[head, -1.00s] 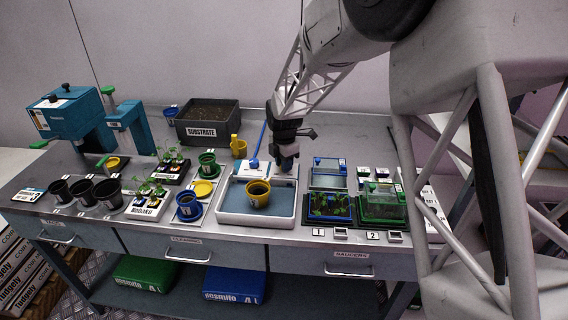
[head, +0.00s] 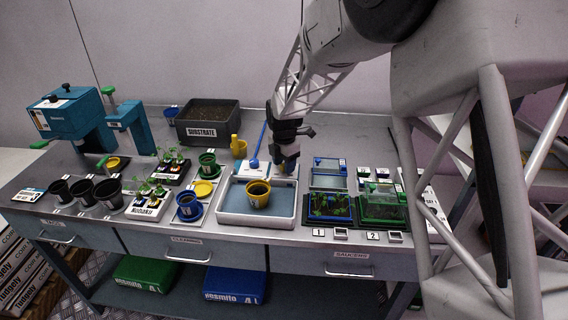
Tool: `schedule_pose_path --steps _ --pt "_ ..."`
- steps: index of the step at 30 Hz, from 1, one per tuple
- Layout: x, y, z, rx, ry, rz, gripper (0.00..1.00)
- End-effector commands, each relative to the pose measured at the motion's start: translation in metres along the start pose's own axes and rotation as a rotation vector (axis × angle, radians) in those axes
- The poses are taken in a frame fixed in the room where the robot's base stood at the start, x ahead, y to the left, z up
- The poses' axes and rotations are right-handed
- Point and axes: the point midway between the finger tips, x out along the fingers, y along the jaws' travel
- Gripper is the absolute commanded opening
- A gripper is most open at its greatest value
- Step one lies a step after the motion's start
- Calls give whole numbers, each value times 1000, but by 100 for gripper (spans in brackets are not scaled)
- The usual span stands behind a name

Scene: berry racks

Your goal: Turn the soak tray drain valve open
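The soak tray (head: 257,218) is a white-rimmed tray with a blue-grey inside, at the middle of the bench. A yellow pot (head: 258,194) with dark soil stands in it. A blue lever-like rod (head: 260,143) with a round lower end rises at the tray's back, by a white label plate; I cannot tell whether it is the drain valve. My gripper (head: 288,166) points down over the tray's back right part. Its fingers are small and dark here, and their opening cannot be made out. No held object is visible. The drain valve itself is not clearly seen.
Blue and green seedling boxes (head: 329,207) stand close to the tray's right. A blue pot (head: 188,207) and a yellow saucer (head: 203,189) stand to its left. A dark substrate bin (head: 208,123) is behind left.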

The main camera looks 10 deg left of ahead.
Motion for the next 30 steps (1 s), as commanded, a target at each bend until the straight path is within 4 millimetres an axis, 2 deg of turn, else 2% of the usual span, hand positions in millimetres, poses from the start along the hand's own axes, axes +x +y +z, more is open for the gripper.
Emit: schedule_pose_path --steps 11,30 --pt "-6 0 0 0 0 0 51" --pt "-74 0 0 0 0 1 51"
